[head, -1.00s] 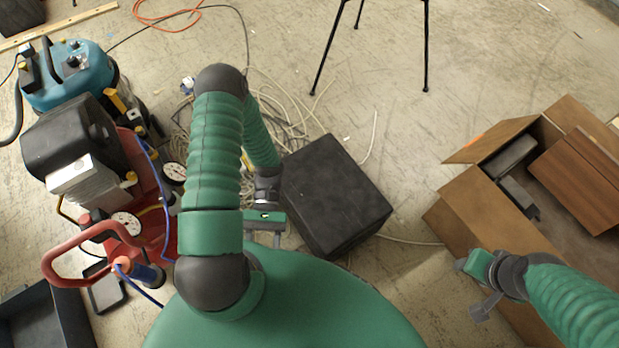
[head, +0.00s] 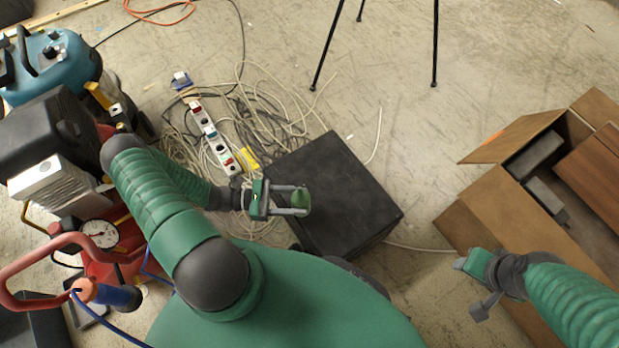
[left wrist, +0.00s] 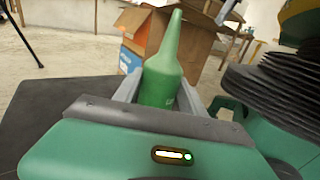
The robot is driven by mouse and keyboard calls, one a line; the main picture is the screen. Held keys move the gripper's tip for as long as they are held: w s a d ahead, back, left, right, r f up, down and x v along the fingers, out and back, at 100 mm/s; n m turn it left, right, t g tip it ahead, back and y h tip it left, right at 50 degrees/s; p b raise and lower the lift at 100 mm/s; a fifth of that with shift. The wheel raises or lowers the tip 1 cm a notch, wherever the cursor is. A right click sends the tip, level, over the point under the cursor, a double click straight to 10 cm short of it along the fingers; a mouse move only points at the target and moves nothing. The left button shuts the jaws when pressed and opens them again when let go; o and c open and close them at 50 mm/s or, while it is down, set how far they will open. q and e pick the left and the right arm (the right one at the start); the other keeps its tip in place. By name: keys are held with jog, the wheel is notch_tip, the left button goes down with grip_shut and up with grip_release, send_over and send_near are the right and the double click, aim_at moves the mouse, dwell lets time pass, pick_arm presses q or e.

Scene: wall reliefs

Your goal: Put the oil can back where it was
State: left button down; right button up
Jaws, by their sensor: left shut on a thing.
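The oil can (left wrist: 162,82) is green with a tapering spout. In the left wrist view it stands between the two fingers of my left gripper (left wrist: 160,90), which is shut on it. In the head view the oil can (head: 301,200) shows as a small green shape at the fingertips of my left gripper (head: 300,201). They are over the left part of a black box (head: 345,190); I cannot tell whether the can touches its top.
An open cardboard box (head: 500,213) with dark and brown pieces stands at the right. A power strip (head: 212,138) and tangled cables (head: 262,115) lie behind the black box. A red compressor (head: 112,262) and a teal vacuum (head: 50,65) stand left. Tripod legs (head: 330,45) are at the back.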

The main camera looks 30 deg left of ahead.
pick_arm(q)
jog(key=w+a+b, duration=0.1)
jog(key=w, duration=0.2)
jog(key=w+a+f+b, duration=0.1)
jog(key=w+b, duration=0.1)
jog(key=w, duration=0.2)
jog(key=w+a+b, duration=0.1)
jog(key=w+b, duration=0.1)
jog(key=w, duration=0.2)
jog(key=shift+a+f, duration=0.25)
jog(key=shift+f, duration=0.1)
notch_tip(320, 180, down, 3)
jog(key=b, duration=0.3)
jog(key=shift+w+f+b, duration=0.1)
jog(key=shift+f+b, duration=0.1)
jog(key=shift+b, duration=0.15)
jog(key=shift+r, duration=0.2)
jog(key=shift+f, duration=0.15)
jog(key=c, duration=0.7)
grip_release()
jog(key=shift+o, duration=0.2)
jog(key=shift+r, duration=0.2)
jog(key=p+v, duration=0.3)
jog(key=v, duration=0.4)
jog(key=shift+a+f, duration=0.1)
jog(key=shift+a, duration=0.15)
